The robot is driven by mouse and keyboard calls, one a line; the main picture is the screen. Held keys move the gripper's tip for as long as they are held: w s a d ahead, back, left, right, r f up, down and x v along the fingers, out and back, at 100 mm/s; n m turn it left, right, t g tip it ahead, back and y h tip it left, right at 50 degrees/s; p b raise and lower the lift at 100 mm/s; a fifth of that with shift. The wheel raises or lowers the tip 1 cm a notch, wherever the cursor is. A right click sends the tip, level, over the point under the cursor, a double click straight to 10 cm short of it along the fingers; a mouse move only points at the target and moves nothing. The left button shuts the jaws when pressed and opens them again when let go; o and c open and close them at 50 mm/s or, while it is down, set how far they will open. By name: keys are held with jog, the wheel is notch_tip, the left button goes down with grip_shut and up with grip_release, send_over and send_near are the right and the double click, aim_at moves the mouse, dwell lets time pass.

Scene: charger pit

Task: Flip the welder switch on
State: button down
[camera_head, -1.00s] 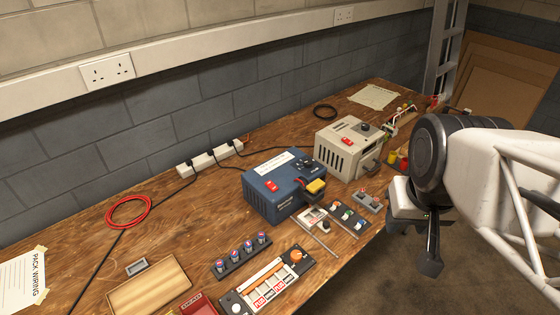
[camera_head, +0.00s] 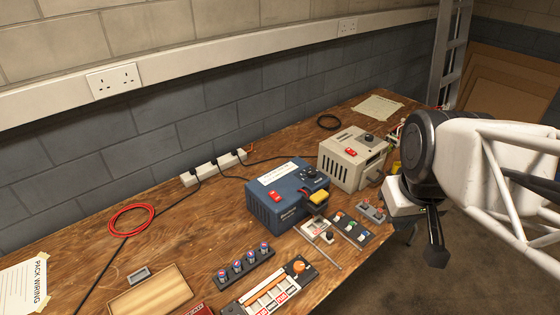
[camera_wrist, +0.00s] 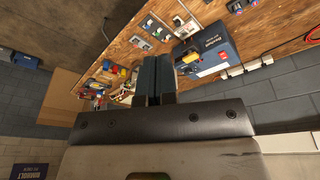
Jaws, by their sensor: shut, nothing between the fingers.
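A blue box (camera_head: 285,195) with a red rocker switch (camera_head: 277,197), a black knob and a yellow-topped connector (camera_head: 319,197) stands on the wooden bench. A beige box (camera_head: 352,160) with its own red switch (camera_head: 351,151) stands behind it to the right. The labels are too small to tell which is the welder. My gripper (camera_head: 425,240) is off the bench's right edge, apart from both boxes. Its dark fingers (camera_wrist: 153,80) are shut and empty in the wrist view, where the blue box (camera_wrist: 215,52) shows to their right. The switch positions are unclear.
The bench (camera_head: 85,255) also holds a power strip (camera_head: 213,168), a red cable coil (camera_head: 131,220), a row of small knobs (camera_head: 244,265) and a fuse panel (camera_head: 270,287). Small switch panels (camera_head: 347,228) lie in front of the boxes. A ladder (camera_head: 450,50) stands at the back right.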

jog(key=w+a+n, duration=0.5)
jog(key=w+n, duration=0.3)
jog(key=w, duration=0.2)
jog(key=n+g+y, duration=0.1)
jog(key=n, duration=1.6)
send_over(272, 193)
jog(key=s+d, duration=0.1)
jog(key=d, duration=0.1)
notch_tip(272, 193, down, 10)
jog(key=shift+s+a+f, duration=0.15)
jog(key=shift+s, duration=0.05)
jog(key=shift+f, duration=0.1)
jog(key=shift+w+a+f, duration=0.2)
jog(key=shift+a+f, duration=0.05)
jog(key=shift+f, duration=2.05)
jog(key=shift+w+a+f, duration=0.2)
jog(key=shift+w+f, duration=0.05)
jog(key=shift+f, duration=2)
jog(key=shift+w+a+f, duration=0.2)
jog(key=shift+a+f, duration=0.05)
jog(key=shift+f, duration=2.05)
